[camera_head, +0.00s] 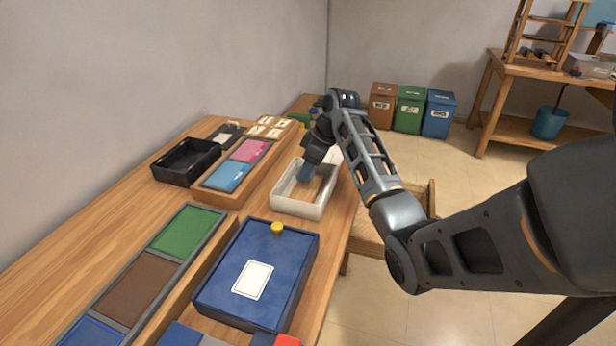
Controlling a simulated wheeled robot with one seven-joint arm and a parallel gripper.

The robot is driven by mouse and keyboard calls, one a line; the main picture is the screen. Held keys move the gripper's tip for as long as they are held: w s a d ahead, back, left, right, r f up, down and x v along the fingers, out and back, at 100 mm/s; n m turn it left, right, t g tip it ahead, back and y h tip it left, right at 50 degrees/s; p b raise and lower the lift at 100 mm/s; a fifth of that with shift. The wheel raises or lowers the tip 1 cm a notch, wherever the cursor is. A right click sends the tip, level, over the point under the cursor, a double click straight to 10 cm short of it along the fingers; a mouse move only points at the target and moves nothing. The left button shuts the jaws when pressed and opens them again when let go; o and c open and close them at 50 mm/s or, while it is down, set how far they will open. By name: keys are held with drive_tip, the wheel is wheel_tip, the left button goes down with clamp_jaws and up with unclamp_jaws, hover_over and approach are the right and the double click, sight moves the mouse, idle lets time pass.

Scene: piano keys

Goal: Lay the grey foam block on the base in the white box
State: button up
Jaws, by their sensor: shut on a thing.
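The white box (291,211) is an open, shallow tray on the table right of centre, with a brown, wood-coloured base (296,190) showing inside. My gripper (308,165) points down into the box from its far right side. It is shut on a small bluish-grey piece (305,173), which looks like the grey foam block, at or just above the base. The fingertips and the piece's underside are too small and hidden to tell whether it touches the base. My arm comes in from the right and hides part of the box's far right side.
A black tray (186,163) and a wooden tray with blue and pink panels (248,150) stand left of the box. A blue case (225,277) with a yellow knob (277,228) lies in front. The table's right edge runs close beside the box.

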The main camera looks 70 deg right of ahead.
sight(308, 180)
drive_tip(key=shift+f, duration=1.95)
drive_tip(key=shift+f, duration=0.15)
drive_tip(key=o, duration=1)
drive_tip(key=v, duration=1.2)
drive_tip(key=shift+b, duration=0.35)
